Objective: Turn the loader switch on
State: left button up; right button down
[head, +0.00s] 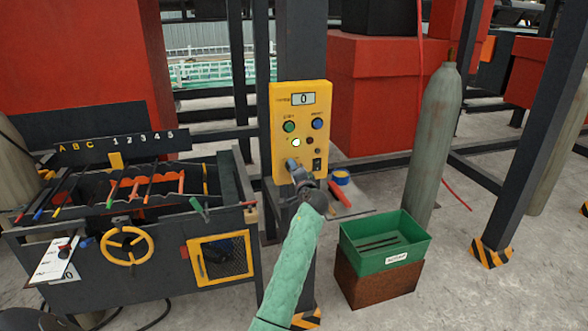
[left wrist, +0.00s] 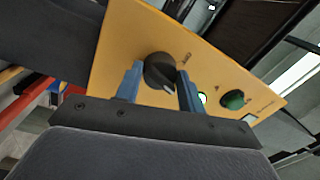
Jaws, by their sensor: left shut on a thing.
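The yellow control panel (head: 275,137) stands upright on a dark post, with a display reading 0, a green button (head: 289,126), a blue button (head: 318,124) and a lit white lamp (head: 296,142). My left gripper (head: 294,165) is at the panel's lower left and hides what is there in the head view. In the left wrist view, a black rotary switch (left wrist: 159,70) with a pale pointer mark sits between the blue fingers of the gripper, which is shut on it. A small black rocker (head: 317,165) is at the panel's lower right. My right gripper is not in view.
A dark rack (head: 130,262) with rods and a yellow handwheel (head: 126,245) stands at left. A green bin (head: 400,245) on a rusty block and a grey gas cylinder (head: 434,140) stand at right.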

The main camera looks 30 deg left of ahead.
pick_arm(q)
jog(key=shift+f+m+t+p, duration=0.1)
jog(key=shift+m+t+p, duration=0.2)
jog(key=shift+m+p, duration=1.95)
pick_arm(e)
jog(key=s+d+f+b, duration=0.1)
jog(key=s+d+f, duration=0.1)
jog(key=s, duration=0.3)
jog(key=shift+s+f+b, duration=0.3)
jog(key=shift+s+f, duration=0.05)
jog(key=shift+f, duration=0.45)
pick_arm(q)
jog(key=shift+m, duration=0.75)
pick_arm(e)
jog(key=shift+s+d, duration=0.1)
pick_arm(q)
jog(key=o, duration=1)
jog(key=shift+c, duration=0.2)
jog(key=b+v, duration=0.3)
jog(key=v, duration=0.4)
jog(key=shift+s+d, duration=0.25)
jog(key=shift+d, duration=0.05)
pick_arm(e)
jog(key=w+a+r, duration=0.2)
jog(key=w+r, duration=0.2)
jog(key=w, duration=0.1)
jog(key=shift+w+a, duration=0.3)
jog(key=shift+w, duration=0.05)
